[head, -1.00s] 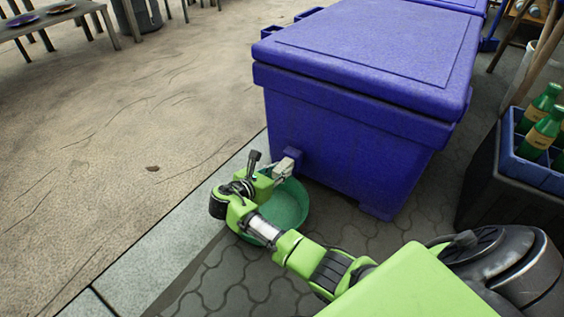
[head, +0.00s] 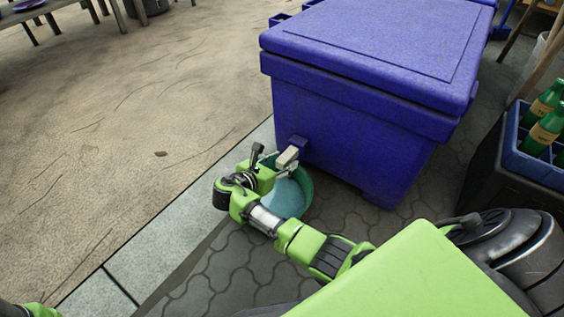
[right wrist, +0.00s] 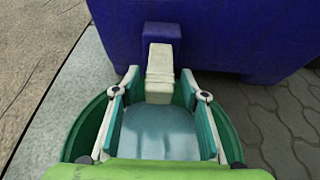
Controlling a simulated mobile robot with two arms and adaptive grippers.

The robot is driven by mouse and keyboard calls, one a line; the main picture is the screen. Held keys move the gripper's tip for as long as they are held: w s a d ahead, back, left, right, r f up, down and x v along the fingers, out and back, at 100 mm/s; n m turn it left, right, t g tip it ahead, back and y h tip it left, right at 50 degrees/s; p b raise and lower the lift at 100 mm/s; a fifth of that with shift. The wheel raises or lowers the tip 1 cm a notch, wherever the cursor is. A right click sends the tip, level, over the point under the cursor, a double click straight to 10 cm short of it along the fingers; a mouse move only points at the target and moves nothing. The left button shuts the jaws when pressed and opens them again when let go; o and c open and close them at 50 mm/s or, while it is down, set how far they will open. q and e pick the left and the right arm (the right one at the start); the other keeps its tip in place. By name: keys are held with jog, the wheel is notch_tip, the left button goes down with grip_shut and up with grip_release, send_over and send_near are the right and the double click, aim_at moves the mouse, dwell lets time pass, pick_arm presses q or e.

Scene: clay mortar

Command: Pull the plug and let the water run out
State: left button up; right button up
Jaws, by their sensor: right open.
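The blue cooler (head: 350,110) stands on the paving with its lid shut. A small blue outlet block (right wrist: 161,32) sticks out low on its side. The whitish plug (right wrist: 160,62) is at this block in the right wrist view; I cannot tell if it is still seated. My right gripper (head: 284,166) is at the plug, its fingers open on either side with gaps. The green basin (right wrist: 232,150) below holds light blue water (right wrist: 158,132); my gripper and arm hide part of it. My left gripper is out of view; only a bit of green arm shows at the lower left.
A black crate with a blue bottle tray (head: 533,166) and green bottles (head: 545,130) stands at the right. A pale stone kerb (head: 180,220) separates the paving from open sandy ground (head: 140,110) at the left. A bench stands at the upper left.

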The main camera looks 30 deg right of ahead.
aim_at(282, 160)
notch_tip(282, 160, up, 10)
dwell(0.5)
dwell(0.3)
